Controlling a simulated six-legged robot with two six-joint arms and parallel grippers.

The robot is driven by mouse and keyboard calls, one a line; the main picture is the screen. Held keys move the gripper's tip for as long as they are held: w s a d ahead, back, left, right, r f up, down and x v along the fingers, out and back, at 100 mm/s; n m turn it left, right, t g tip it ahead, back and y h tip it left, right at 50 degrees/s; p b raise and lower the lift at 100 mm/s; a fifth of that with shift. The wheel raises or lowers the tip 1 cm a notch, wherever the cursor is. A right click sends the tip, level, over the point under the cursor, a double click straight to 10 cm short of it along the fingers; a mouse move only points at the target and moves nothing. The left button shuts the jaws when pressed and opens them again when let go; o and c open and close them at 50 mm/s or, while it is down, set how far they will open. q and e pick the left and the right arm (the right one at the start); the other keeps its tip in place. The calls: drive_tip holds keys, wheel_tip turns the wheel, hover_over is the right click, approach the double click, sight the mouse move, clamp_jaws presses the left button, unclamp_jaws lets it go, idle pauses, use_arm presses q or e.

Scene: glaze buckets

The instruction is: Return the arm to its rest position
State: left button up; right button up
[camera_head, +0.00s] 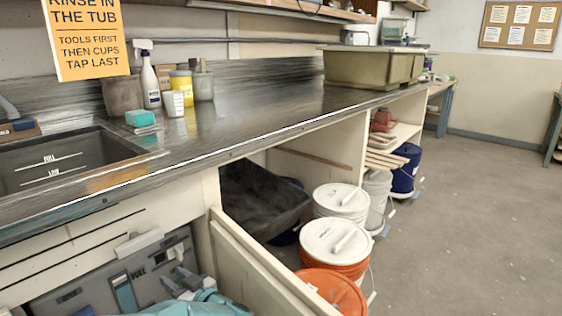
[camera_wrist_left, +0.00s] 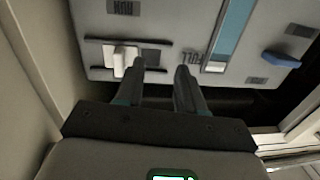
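My left gripper (camera_head: 178,279) is low at the left of the head view, in the open cupboard under the counter, in front of a grey control panel (camera_head: 74,298). In the left wrist view the two fingers of the left gripper (camera_wrist_left: 161,66) stand apart with nothing between them. The panel (camera_wrist_left: 185,15) lies just beyond them, upside down. A white switch (camera_wrist_left: 122,60) on it is beside the left fingertip; I cannot tell whether they touch. A blue level strip (camera_wrist_left: 232,30) and a blue knob (camera_wrist_left: 282,58) are to the right. My right gripper is not in view.
An open cupboard door (camera_head: 262,272) stands right of my arm, and the counter edge (camera_head: 210,160) is above. Lidded buckets (camera_head: 336,244) and a black tub (camera_head: 262,200) are beyond the door. The floor (camera_head: 470,230) at right is clear.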

use_arm(q)
drive_tip(key=s+f+m+h, duration=0.4)
drive_tip(key=s+f+h, duration=0.1)
drive_tip(key=f, duration=0.4)
drive_tip(key=s+f+m+h, duration=0.3)
drive_tip(key=s+f+h, duration=0.1)
drive_tip(key=f, duration=0.6)
drive_tip(key=s+d+f+m+g+h, duration=0.1)
drive_tip(key=s+d+f+g+h, duration=0.2)
drive_tip(key=s+d, duration=0.35)
drive_tip(key=s+d+f+g+h, duration=0.2)
drive_tip(key=s+d+g+h, duration=0.15)
drive_tip(key=s, duration=0.65)
drive_tip(key=s+d+f+m+g+h, duration=0.1)
drive_tip(key=s+d+f+g+h, duration=0.15)
drive_tip(key=s+d, duration=0.5)
drive_tip(key=s+r+p, duration=0.3)
drive_tip(key=r+p, duration=2.8)
drive_tip(key=p, duration=0.1)
drive_tip(key=shift+a+n+h, duration=0.3)
drive_tip(key=shift+a, duration=0.1)
